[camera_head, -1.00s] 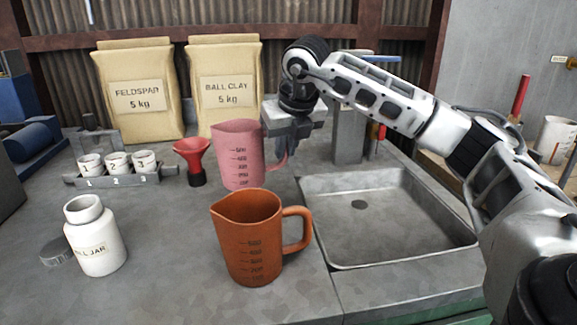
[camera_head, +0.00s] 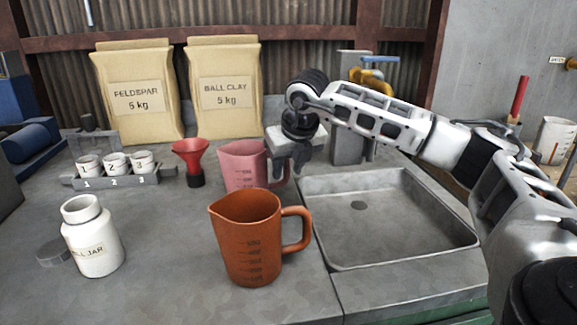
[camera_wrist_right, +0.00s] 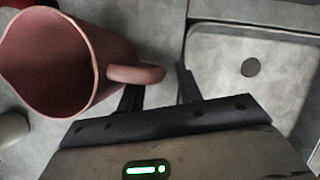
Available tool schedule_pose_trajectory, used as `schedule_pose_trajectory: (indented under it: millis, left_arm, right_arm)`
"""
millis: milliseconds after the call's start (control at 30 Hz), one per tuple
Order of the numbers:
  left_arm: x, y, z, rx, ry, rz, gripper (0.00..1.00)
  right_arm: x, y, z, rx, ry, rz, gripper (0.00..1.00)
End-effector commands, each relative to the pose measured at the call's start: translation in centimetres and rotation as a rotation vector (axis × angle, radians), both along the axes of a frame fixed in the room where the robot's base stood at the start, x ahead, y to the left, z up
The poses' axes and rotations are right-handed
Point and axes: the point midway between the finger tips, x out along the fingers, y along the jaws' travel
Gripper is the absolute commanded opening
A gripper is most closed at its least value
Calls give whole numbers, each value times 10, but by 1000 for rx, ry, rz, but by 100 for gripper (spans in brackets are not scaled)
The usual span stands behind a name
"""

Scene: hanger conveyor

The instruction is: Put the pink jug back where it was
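The pink jug (camera_head: 240,166) is upright behind the orange jug (camera_head: 247,240), in front of the ball clay bag. The orange jug partly hides its base, and it looks set down on the counter. In the right wrist view the pink jug (camera_wrist_right: 55,60) shows its open mouth at the left. Its handle (camera_wrist_right: 137,73) reaches toward my right gripper (camera_wrist_right: 160,82). The fingers are apart, one partly under the handle and one beyond it, with a gap beside the handle. In the head view my right gripper (camera_head: 298,158) is at the jug's handle side. My left gripper is not in view.
A sink basin (camera_head: 385,215) is at the right. A red funnel (camera_head: 190,158) stands close left of the pink jug. A rack of numbered cups (camera_head: 115,180), a white jar (camera_head: 92,237), a feldspar bag (camera_head: 137,90) and a ball clay bag (camera_head: 224,88) also stand on the counter.

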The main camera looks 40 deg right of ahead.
Motion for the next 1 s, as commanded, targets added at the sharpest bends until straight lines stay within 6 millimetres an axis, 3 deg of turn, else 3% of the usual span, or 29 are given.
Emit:
schedule_pose_trajectory:
  millis: [367, 800, 1000]
  left_arm:
    - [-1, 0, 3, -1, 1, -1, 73]
    - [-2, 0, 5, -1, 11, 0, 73]
    - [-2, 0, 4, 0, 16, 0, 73]
  right_arm:
    - [-2, 1, 10, 1, -2, 1, 35]
    - [-36, 12, 90, 1, -4, 2, 35]
    - [-45, 14, 109, 0, -2, 0, 35]
